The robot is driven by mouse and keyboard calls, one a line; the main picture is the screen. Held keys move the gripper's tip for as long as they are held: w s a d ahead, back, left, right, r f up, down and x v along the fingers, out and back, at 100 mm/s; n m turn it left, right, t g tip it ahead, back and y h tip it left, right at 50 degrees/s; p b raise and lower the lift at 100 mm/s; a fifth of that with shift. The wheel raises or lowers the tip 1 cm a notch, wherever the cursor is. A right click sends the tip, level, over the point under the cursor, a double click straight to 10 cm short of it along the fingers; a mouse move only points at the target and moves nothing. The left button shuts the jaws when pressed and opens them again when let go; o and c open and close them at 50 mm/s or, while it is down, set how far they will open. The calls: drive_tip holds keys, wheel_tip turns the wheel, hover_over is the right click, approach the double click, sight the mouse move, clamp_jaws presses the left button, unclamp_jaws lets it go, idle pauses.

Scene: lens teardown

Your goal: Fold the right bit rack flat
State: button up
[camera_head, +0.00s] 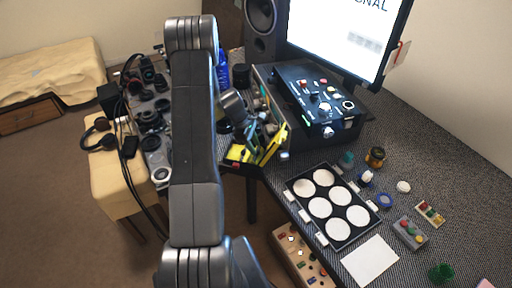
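A narrow yellow piece (273,145) stands tilted up at the right side of a small tool case at the near left end of the desk. It looks like the right bit rack, raised rather than flat. A second yellow part (239,153) lies lower, to its left. My gripper (250,121) is just above and left of the raised piece, close to it. The fingers are small and dark against the clutter, so I cannot tell whether they touch it or are open. My arm hides part of the case's left side.
A black control box (318,104) stands right behind the yellow pieces, below a monitor (345,40). A black tray (291,187) with white round pads lies to the front right. A blue bottle (223,72) and a speaker (262,22) stand behind. A cluttered side bench (110,190) is at left.

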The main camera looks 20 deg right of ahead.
sight(250, 154)
drive_tip(key=shift+x, duration=1.35)
drive_tip(key=shift+c, duration=0.5)
clamp_jaws()
drive_tip(key=shift+a, duration=0.1)
drive_tip(key=g+h+b, duration=0.1)
drive_tip(key=b, duration=0.1)
drive_tip(key=f+h+b, duration=0.1)
drive_tip(key=b, duration=0.2)
drive_tip(key=shift+w+a+f+g, duration=0.1)
drive_tip(key=shift+w+a+g, duration=0.3)
drive_tip(key=g+h+b, duration=0.2)
drive_tip(key=b, duration=0.1)
drive_tip(key=a+f+g+h+b, duration=0.1)
drive_tip(key=b, duration=0.1)
drive_tip(key=shift+w+h, duration=0.3)
drive_tip(key=shift+w, duration=0.1)
drive_tip(key=shift+r, duration=0.1)
drive_tip(key=shift+o, duration=0.5)
unclamp_jaws()
